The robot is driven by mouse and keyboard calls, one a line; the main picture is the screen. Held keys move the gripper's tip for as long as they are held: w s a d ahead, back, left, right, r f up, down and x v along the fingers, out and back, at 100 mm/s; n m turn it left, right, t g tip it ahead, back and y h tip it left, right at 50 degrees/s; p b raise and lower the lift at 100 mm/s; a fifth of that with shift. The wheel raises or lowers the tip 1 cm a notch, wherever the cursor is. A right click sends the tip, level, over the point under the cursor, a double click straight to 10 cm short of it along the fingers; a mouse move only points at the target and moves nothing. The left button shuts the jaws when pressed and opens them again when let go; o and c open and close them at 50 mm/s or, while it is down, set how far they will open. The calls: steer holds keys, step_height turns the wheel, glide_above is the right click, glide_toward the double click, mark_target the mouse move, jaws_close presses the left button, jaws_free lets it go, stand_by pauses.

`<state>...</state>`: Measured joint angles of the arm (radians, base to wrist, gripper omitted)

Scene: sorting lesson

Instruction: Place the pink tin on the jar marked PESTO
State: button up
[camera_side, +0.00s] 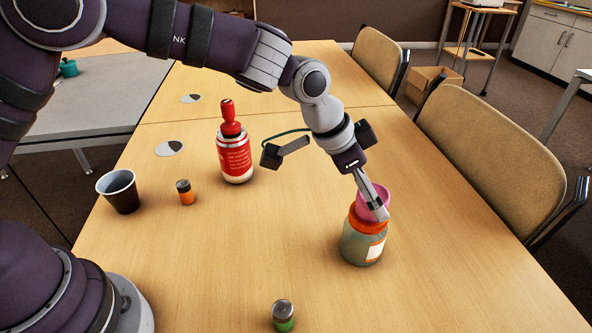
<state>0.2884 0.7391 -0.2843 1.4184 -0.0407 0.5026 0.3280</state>
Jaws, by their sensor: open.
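The pink tin (362,208) is at the top of a greenish jar (358,246) with an orange lid and a pale label. The label's writing is too small to read. The tin appears to rest on the lid, but my finger hides part of the contact. My gripper (378,206) is open, pointing down at the tin, with a grey finger in front of its right side. The other finger is hard to make out. The jar stands upright on the table.
A red bottle (234,160) with a tall red top stands left of the jar. A dark cup (121,192) and a small orange-and-black cylinder (185,193) stand further left. A green-and-dark cylinder (283,316) is at the front. Chairs (490,150) line the right edge. The table's right front is clear.

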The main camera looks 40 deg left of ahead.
steer(key=a+v, duration=0.1)
steer(key=v, duration=1.1)
steer(key=s+a+n+t+y, duration=0.1)
steer(key=s+a+n+y, duration=0.3)
steer(key=s+a+n, duration=0.4)
steer(key=s+a, duration=0.6)
steer(key=a, duration=0.1)
steer(key=shift+a+f+n, duration=0.15)
steer(key=shift+f+n, duration=0.15)
steer(key=shift+f, duration=0.05)
